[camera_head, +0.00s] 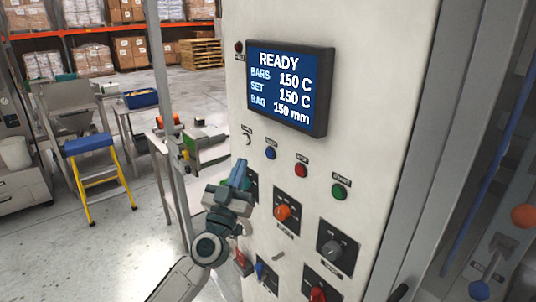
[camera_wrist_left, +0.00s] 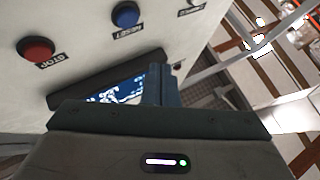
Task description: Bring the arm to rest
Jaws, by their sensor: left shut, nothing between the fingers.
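My left gripper (camera_head: 240,170) is in front of the left part of a pale control panel (camera_head: 385,150), its fingers pointing up, below and left of the blue button. Its fingers also show in the left wrist view (camera_wrist_left: 164,84), close together, shut and empty. Behind them in that view is part of the screen (camera_wrist_left: 118,91), with a red STOP button (camera_wrist_left: 37,50) and a blue RESET button (camera_wrist_left: 126,14) beyond. I cannot tell whether the gripper touches the panel. My right gripper is in neither view.
The lit screen (camera_head: 282,86) reads READY, BARS 150 C, SET 150 C, BAG 150 mm. Below are a green button (camera_head: 339,191), an orange knob (camera_head: 284,211) and a black knob (camera_head: 332,250). A yellow step stool (camera_head: 98,180) stands left on open floor (camera_head: 120,245).

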